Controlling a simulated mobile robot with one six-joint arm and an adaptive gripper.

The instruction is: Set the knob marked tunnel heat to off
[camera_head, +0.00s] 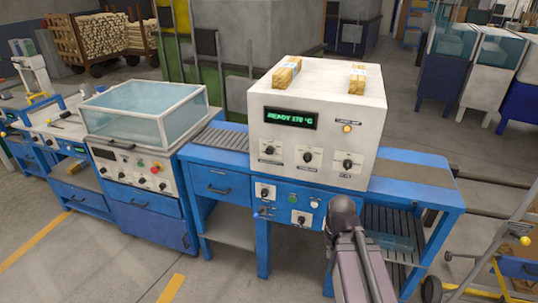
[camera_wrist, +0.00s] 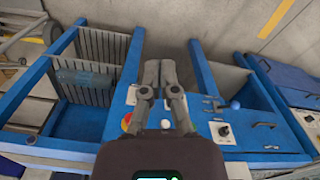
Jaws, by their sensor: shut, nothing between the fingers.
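The white tunnel cabinet (camera_head: 318,110) has a green display reading "READY 170 °C". Three black knobs sit on its front: a left knob (camera_head: 269,150), a middle knob (camera_head: 308,157) and a right knob (camera_head: 347,164). Two more knobs, an upper one (camera_head: 264,192) and a lower one (camera_head: 300,218), are on white plates on the blue front below. The labels are too small to tell which is tunnel heat. My gripper (camera_wrist: 160,66) is shut and empty above the blue bench, apart from a white-plated knob (camera_wrist: 222,130) to its right. My arm hides its fingers in the head view.
A red button with a yellow base (camera_wrist: 127,120) and a blue ball (camera_wrist: 235,104) are near my gripper. Two wooden bundles (camera_head: 287,72) (camera_head: 357,80) lie on the cabinet. A clear-covered machine (camera_head: 150,110) stands left; a hand truck (camera_head: 500,245) stands right. Floor is open in front.

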